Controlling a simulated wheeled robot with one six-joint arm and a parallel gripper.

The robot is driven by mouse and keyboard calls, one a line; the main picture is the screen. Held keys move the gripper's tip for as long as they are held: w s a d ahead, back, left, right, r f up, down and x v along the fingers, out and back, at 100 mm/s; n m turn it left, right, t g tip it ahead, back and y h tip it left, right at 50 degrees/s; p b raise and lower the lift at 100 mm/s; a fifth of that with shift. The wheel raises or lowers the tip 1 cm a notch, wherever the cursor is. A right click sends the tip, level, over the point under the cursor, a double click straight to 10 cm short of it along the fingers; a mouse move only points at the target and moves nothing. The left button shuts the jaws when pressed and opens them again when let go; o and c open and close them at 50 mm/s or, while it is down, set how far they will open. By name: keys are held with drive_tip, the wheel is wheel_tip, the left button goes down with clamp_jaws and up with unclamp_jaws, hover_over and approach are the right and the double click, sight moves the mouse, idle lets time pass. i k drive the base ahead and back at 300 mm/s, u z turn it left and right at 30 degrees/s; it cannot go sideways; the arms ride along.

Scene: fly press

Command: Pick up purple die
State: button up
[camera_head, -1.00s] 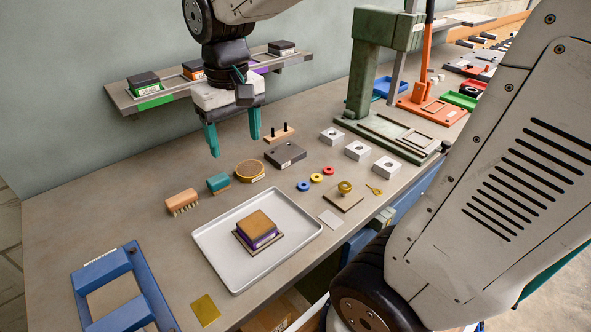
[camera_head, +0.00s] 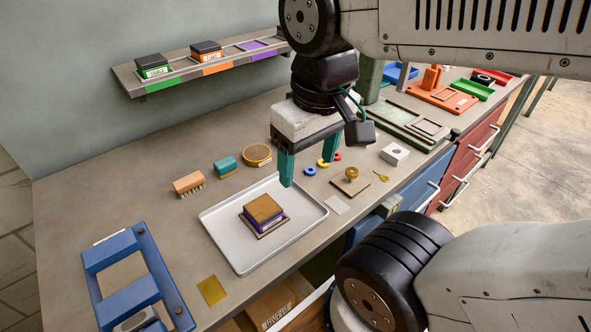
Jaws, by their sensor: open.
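The purple die (camera_head: 262,213) is a square block with a tan-brown top and purple sides. It sits on a darker base plate in a shallow white tray (camera_head: 223,246) on the bench. My gripper (camera_head: 307,172) has two teal fingers pointing down, spread apart and empty. It hangs above the tray's far right corner, up and to the right of the die. The left fingertip overlaps the tray's rim in the picture; its exact height is hard to tell.
A blue frame fixture (camera_head: 113,252) stands at the front left. A brush (camera_head: 188,183), a teal-handled tool (camera_head: 226,165) and a round brass item (camera_head: 257,153) lie behind the tray. Coloured rings and a brass-knobbed plate (camera_head: 350,183) lie to the right. A wall shelf (camera_head: 130,82) holds black-topped dies.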

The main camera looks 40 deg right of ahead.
sight(263, 212)
drive_tip(key=k, duration=1)
drive_tip(key=z, duration=1.45)
drive_tip(key=i, duration=0.9)
drive_tip(key=u, duration=1.5)
